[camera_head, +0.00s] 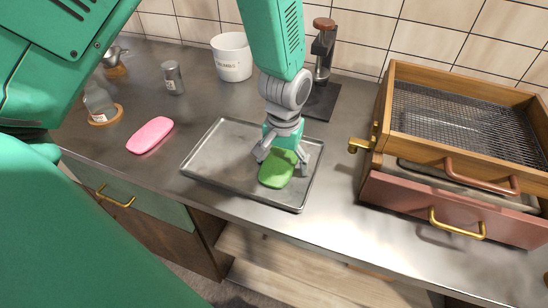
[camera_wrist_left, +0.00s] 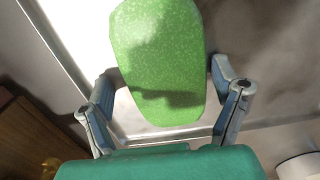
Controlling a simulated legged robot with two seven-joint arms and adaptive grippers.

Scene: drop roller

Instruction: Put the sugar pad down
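A green speckled pad (camera_head: 278,170), which I take to be the sugar pad, lies on the grey metal tray (camera_head: 215,165), towards its right side. My left gripper (camera_head: 282,163) points down over the pad with its fingers spread. In the left wrist view the pad (camera_wrist_left: 160,65) reaches between the two fingers of the gripper (camera_wrist_left: 165,90), with narrow gaps at its sides. The fingers look open, and the gripper's shadow falls across the pad. My right gripper is out of view.
A pink pad (camera_head: 150,135) lies on the steel counter left of the tray. A white pot (camera_head: 232,57), a small metal canister (camera_head: 173,77) and a dark stand (camera_head: 322,95) are behind. A wooden drawer unit (camera_head: 385,110) with a mesh top stands right.

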